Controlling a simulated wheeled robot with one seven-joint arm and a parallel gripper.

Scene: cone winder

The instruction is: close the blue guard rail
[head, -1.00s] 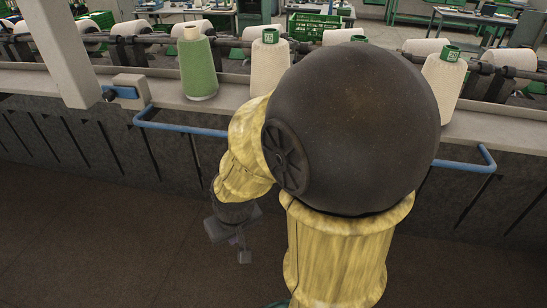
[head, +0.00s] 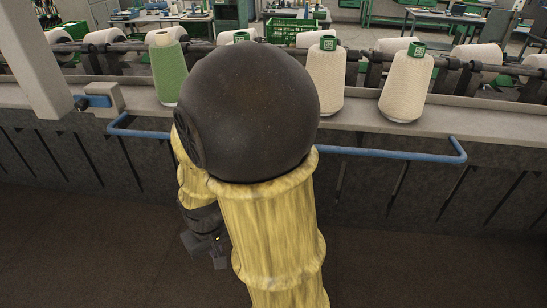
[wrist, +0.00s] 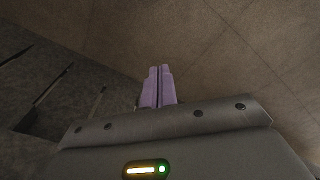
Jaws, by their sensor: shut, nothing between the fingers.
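The blue guard rail (head: 390,154) runs along the front of the winder in the head view. Its right end bends back to the ledge, and its left end bends back beside a small grey box. My arm hides part of its middle. My gripper (head: 220,262) hangs low in front of the machine, below the rail and apart from it, partly behind my arm. In the wrist view my gripper (wrist: 158,72) has its purple fingers together with nothing between them, pointing over the brown floor. The rail does not show in the wrist view.
A green cone (head: 167,70) and cream cones (head: 407,85) stand on the ledge (head: 455,118) above the rail. A pale post (head: 36,60) rises at the left, next to the grey box (head: 103,99). The floor (head: 430,270) at right is clear.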

